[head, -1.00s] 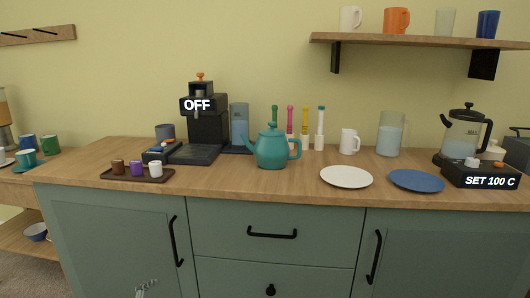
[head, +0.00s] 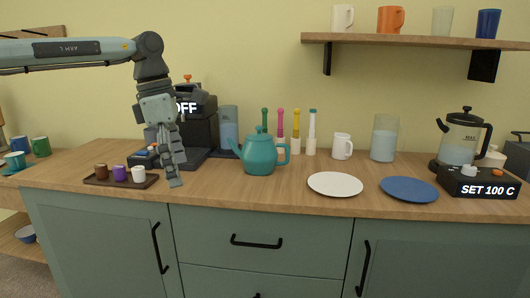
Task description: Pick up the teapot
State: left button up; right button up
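The teal teapot (head: 261,156) stands upright on the wooden counter near the middle, its spout to the left and its handle to the right. Its lid is on. My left gripper (head: 174,184) hangs fingers-down over the counter, left of the teapot and clear of it. It is seen side-on and its fingers overlap, so its opening is unclear. It partly hides the black coffee machine. My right gripper is out of view.
Left of my gripper is a tray (head: 95,181) with three small cups. Behind the teapot stand several bright-handled utensils (head: 282,140). To its right are a white plate (head: 335,184), a blue plate (head: 409,189), a white mug (head: 342,147) and a glass kettle (head: 460,141).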

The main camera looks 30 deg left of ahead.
aim_at(257, 158)
jog(key=i, duration=1.3)
